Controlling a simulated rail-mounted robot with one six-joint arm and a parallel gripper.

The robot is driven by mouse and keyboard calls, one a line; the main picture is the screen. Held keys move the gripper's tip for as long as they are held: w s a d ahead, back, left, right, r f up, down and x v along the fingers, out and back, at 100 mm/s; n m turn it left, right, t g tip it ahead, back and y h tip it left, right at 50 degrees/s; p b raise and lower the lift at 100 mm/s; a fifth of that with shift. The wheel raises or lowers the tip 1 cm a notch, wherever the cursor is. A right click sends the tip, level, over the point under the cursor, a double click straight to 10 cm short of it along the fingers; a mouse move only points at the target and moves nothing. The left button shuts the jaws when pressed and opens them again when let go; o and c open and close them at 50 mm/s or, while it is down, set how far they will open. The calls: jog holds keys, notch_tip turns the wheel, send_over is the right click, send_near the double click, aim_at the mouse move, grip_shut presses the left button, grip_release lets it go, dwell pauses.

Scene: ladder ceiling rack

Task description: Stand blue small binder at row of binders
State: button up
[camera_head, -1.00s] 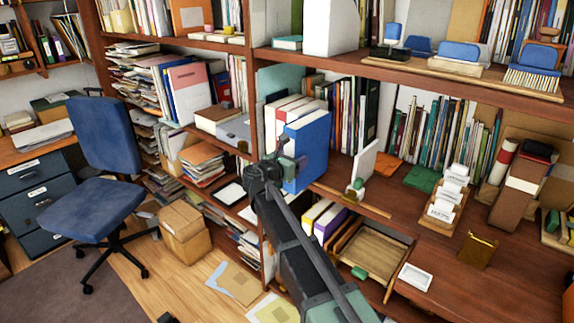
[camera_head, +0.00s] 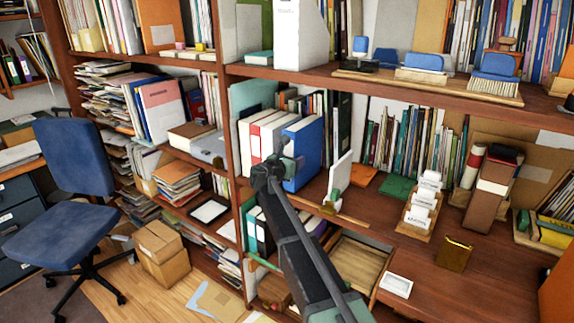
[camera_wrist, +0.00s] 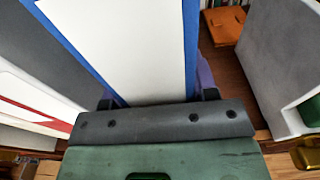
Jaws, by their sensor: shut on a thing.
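The blue binder (camera_head: 310,151) is upright on the middle shelf, at the right end of the row of white binders (camera_head: 262,132). My gripper (camera_head: 289,160) is shut on its spine side from the front. In the wrist view the binder's wide white spine label (camera_wrist: 130,45) with blue edges (camera_wrist: 191,40) fills the middle, just beyond my gripper (camera_wrist: 157,100). A white binder with a red band (camera_wrist: 40,112) is at the left there, with a grey side between. The binder's bottom edge is hidden, so I cannot tell whether it touches the shelf.
A white upright bookend-like panel (camera_head: 340,178) stands right of the blue binder, with a gap between. An orange item (camera_head: 361,175) and a green one (camera_head: 397,189) lie flat farther right. The upper shelf board (camera_head: 300,80) runs above the binders.

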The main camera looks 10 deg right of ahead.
jog(key=shift+w+d+f+b, duration=0.2)
jog(key=shift+f+b, duration=0.3)
jog(key=shift+f, duration=0.25)
jog(key=o, duration=1.2)
